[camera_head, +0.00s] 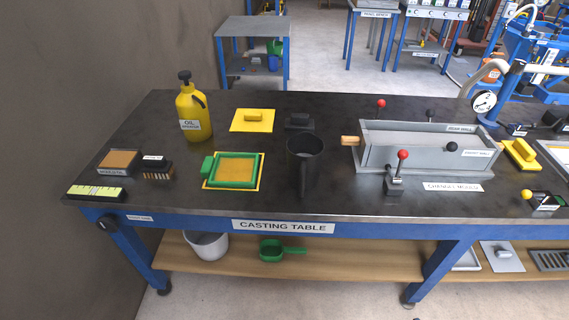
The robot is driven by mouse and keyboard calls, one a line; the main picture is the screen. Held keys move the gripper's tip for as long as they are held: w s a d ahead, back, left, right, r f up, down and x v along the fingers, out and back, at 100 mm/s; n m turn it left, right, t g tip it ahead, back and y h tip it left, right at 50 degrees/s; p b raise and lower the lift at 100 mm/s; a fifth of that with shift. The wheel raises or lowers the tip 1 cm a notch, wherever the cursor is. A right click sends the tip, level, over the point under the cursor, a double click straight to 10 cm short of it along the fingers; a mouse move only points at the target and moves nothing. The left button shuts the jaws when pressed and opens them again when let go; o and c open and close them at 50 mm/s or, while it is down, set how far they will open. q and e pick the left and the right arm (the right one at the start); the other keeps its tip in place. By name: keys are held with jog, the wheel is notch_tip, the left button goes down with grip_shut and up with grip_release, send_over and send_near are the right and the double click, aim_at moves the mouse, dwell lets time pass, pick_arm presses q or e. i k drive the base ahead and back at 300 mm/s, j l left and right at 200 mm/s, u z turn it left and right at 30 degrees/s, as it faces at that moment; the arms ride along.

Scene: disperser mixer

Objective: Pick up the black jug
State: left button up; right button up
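The black jug (304,165) stands upright on the dark top of the casting table (230,206), a little left of the table's middle and close to its front. Its round open mouth faces up. A dark handle-like part points toward the front. Neither of my grippers shows in the head view.
A yellow oil can (193,112) stands further left. Right of the jug are a red-knobbed lever (397,172) and a grey mould box (420,150).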

aim_at(305, 151)
jog(key=l+u, duration=1)
